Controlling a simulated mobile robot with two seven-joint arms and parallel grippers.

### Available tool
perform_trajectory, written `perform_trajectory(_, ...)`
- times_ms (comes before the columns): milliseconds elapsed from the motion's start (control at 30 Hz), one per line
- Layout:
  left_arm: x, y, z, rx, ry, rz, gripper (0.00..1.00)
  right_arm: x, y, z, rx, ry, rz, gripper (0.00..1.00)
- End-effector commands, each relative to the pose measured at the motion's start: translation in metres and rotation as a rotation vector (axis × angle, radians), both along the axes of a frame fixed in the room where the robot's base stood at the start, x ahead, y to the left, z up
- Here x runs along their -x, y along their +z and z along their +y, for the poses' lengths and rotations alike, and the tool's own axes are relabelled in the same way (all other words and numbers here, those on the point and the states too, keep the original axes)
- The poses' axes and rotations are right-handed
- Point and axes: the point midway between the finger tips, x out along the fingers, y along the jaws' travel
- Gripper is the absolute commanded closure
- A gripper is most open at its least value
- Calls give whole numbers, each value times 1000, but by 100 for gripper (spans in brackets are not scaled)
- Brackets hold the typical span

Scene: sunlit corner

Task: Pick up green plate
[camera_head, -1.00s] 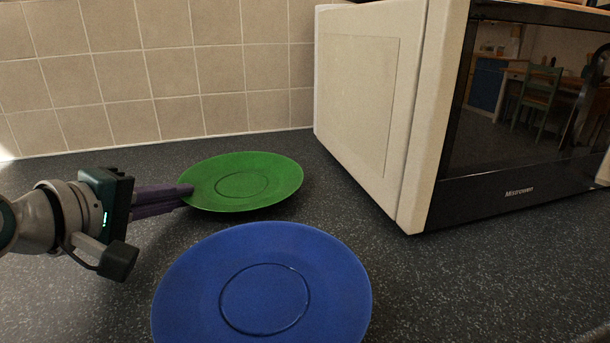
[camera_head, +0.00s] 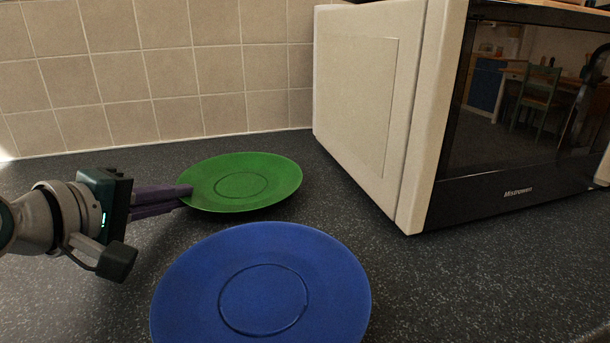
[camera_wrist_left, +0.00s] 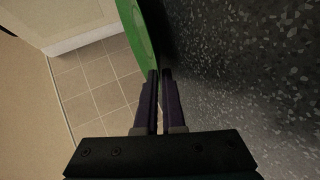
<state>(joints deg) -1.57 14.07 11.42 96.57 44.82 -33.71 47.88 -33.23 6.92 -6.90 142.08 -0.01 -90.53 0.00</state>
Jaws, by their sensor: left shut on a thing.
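The green plate (camera_head: 243,183) is on the dark counter near the tiled wall in the head view. My left gripper (camera_head: 186,193) comes in from the left and is shut on the plate's left rim. In the left wrist view the fingers (camera_wrist_left: 160,76) are close together, with the edge of the green plate (camera_wrist_left: 144,42) between or at their tips. I cannot tell whether the plate touches the counter all round. My right gripper is not in view.
A blue plate (camera_head: 262,287) lies on the counter (camera_head: 440,285) in front of the green plate. A white microwave (camera_head: 365,105) with a dark door stands to the right. The tiled wall (camera_head: 170,70) is close behind.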

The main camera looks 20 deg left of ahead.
Motion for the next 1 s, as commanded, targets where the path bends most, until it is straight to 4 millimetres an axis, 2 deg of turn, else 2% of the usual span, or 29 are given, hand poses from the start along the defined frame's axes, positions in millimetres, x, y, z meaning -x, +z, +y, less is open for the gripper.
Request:
perform_trajectory(733, 0, 4, 0, 0, 1, -1, 100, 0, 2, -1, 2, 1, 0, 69)
perform_trajectory(867, -1, 16, 0, 1, 1, -4, 100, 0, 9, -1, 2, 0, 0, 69)
perform_trajectory(1000, -1, 44, 0, 1, 1, -7, 100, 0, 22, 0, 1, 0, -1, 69)
